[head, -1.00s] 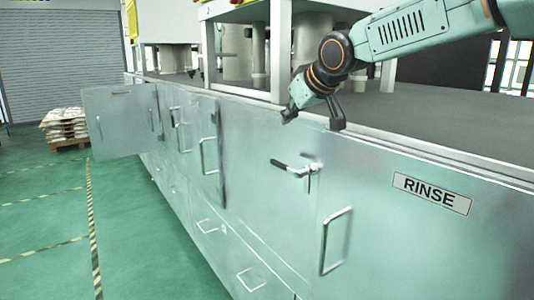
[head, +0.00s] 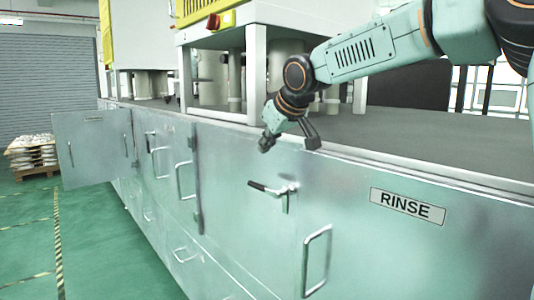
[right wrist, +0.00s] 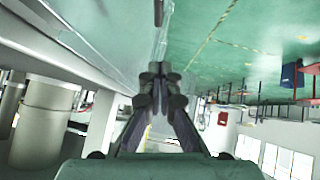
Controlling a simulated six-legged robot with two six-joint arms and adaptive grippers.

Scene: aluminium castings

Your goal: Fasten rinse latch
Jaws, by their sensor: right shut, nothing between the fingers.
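The rinse latch (head: 270,188) is a lever with a black grip on a metal mount, on the front of the steel cabinet. Its grip points left and slightly up, near level. The RINSE label (head: 407,205) is on the panel to its right. My right gripper (head: 265,144) hangs over the cabinet's top edge, above the latch and apart from it. Its fingers also show in the right wrist view (right wrist: 160,75), shut together with nothing between them. A dark piece at the top of that view is too unclear to name. My left gripper is not in view.
A U-shaped door handle (head: 316,260) is below right of the latch. Further along, a cabinet door (head: 92,148) stands open into the aisle. The grey worktop (head: 420,140) carries a white frame (head: 258,75) behind my right arm.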

